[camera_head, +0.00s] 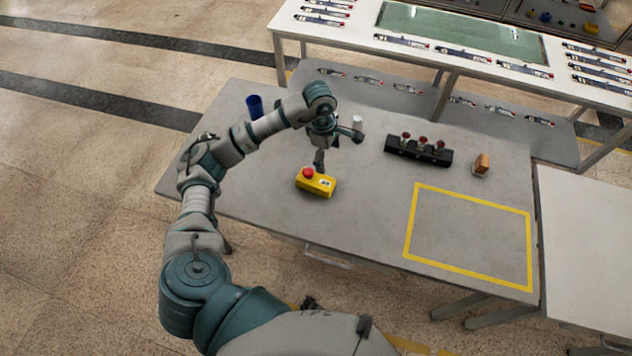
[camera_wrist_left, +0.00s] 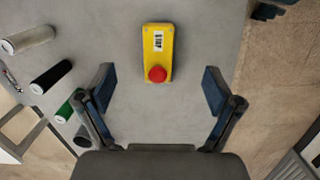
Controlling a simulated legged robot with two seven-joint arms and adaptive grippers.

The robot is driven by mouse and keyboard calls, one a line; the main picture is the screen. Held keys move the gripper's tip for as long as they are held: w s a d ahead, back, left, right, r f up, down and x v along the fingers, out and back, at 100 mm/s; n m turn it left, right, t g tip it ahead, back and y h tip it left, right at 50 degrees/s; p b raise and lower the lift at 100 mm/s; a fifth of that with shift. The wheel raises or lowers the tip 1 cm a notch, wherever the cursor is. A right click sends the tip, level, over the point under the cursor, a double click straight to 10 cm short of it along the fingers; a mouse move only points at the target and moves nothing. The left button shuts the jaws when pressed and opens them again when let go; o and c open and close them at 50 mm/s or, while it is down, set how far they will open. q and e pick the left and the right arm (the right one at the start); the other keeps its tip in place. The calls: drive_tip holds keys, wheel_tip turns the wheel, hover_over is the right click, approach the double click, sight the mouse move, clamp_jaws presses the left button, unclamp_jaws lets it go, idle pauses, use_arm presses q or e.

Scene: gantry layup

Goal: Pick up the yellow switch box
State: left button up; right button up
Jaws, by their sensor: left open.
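The yellow switch box (camera_head: 318,184) lies on the grey table (camera_head: 370,210), with a red button on top and a white label. In the left wrist view the switch box (camera_wrist_left: 158,52) lies ahead of the fingertips, roughly midway between them, with its red button towards me. My left gripper (camera_head: 319,160) hangs just behind the box in the head view. In the left wrist view my left gripper (camera_wrist_left: 158,82) has its fingers spread wide, with nothing between them. My right gripper is in neither view.
A blue cup (camera_head: 254,106) and a white cylinder (camera_head: 357,122) stand near the table's back edge. A black holder (camera_head: 418,151) with red-topped items and a brown block (camera_head: 481,164) stand to the right. The yellow-taped rectangle (camera_head: 468,192) encloses bare tabletop. Several cylinders (camera_wrist_left: 50,76) show at left in the wrist view.

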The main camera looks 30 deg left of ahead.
use_arm(q)
drive_tip(key=a+y, duration=0.2)
drive_tip(key=a, duration=0.2)
hover_over(316, 178)
drive_tip(key=f, duration=1)
drive_tip(key=shift+s+d+f+p, duration=0.2)
drive_tip(key=shift+d+f+p, duration=0.05)
drive_tip(key=shift+f+p, duration=0.1)
drive_tip(key=shift+f, duration=0.55)
drive_tip(key=f, duration=0.3)
drive_tip(key=shift+w+a+f+p, duration=0.1)
drive_tip(key=shift+a+f+p, duration=0.1)
drive_tip(key=shift+f+p, duration=0.15)
drive_tip(key=shift+f, duration=0.35)
drive_tip(key=c, duration=1.5)
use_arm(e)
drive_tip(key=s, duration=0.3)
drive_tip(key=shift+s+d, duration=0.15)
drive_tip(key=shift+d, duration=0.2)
use_arm(q)
drive_tip(key=shift+r, duration=0.1)
